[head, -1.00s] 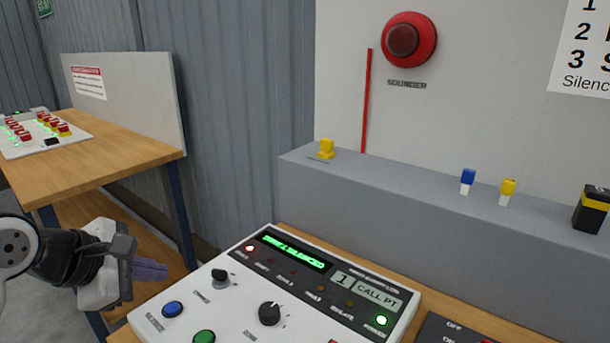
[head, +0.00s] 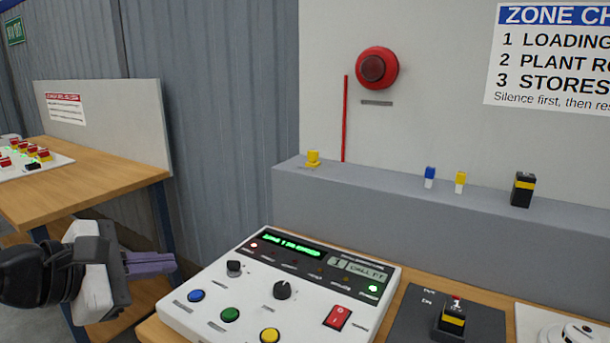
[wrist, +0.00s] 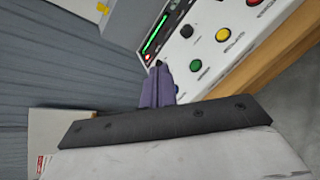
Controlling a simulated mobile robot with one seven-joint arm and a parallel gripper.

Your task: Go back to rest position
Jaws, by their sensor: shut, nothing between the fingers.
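My gripper (head: 172,263) is at the lower left in the head view, with its purple fingers together and empty. It is left of the white control panel (head: 215,318) and apart from it, level with its left side. In the wrist view the gripper (wrist: 158,68) shows shut in the middle, and the panel (wrist: 215,52) lies beyond it at the upper right. The panel has a lit green display, two black knobs, blue, green and yellow buttons, and a red switch.
A wooden table (head: 95,185) with a board of small red and yellow switches stands at the left. A grey ledge (head: 400,220) behind the panel holds small yellow, blue and black items. A dark box (head: 480,318) and a white plate sit right of the panel.

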